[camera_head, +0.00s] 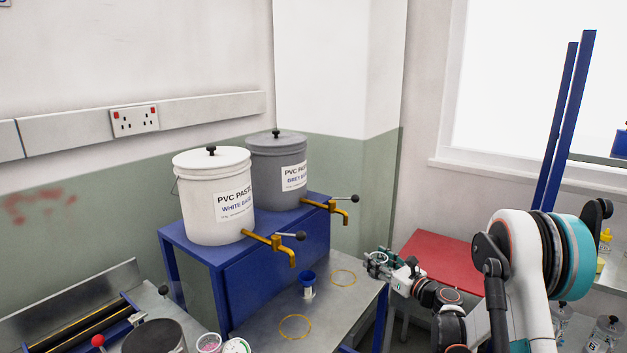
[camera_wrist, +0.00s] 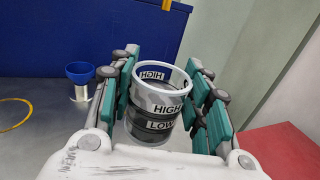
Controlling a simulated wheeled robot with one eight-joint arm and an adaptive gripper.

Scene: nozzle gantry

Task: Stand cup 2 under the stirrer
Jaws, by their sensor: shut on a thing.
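A clear cup (camera_wrist: 158,128) with HIGH and LOW band labels stands between the fingers of my gripper (camera_wrist: 160,72) in the wrist view. The fingers are shut on its sides, and the cup looks open at the top. No number shows on it, so I cannot tell whether it is cup 2. In the head view my gripper (camera_head: 378,262) is just past the right end of the steel bench, and the cup is hard to make out there. I cannot identify the stirrer in either view.
White (camera_head: 205,215) and grey (camera_head: 270,185) paste buckets stand on a blue stand with brass taps. A blue funnel piece (camera_head: 307,279) and yellow rings (camera_head: 295,327) are on the bench. A red-topped table (camera_head: 440,262) is behind my arm; blue posts (camera_head: 565,120) rise at right.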

